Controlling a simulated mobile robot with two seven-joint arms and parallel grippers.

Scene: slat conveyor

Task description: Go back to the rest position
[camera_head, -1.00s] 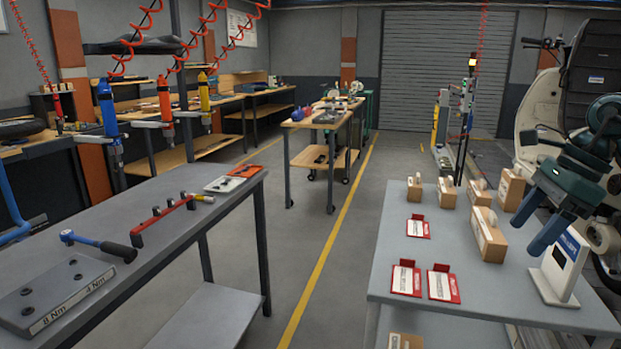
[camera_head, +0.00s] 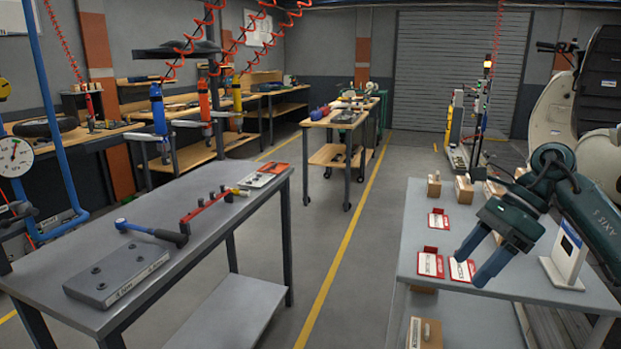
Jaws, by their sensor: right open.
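My right gripper (camera_head: 477,262) comes in from the right and hangs above the right grey table (camera_head: 413,212). Its two blue-grey fingers are apart with nothing between them. The fingers point down and left, in front of a red-and-white card holder (camera_head: 430,264) and a second one (camera_head: 461,269) partly behind a finger. My left gripper is out of the picture.
A white display stand (camera_head: 568,255) stands near the right arm. The aisle with the yellow line (camera_head: 345,245) is clear.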

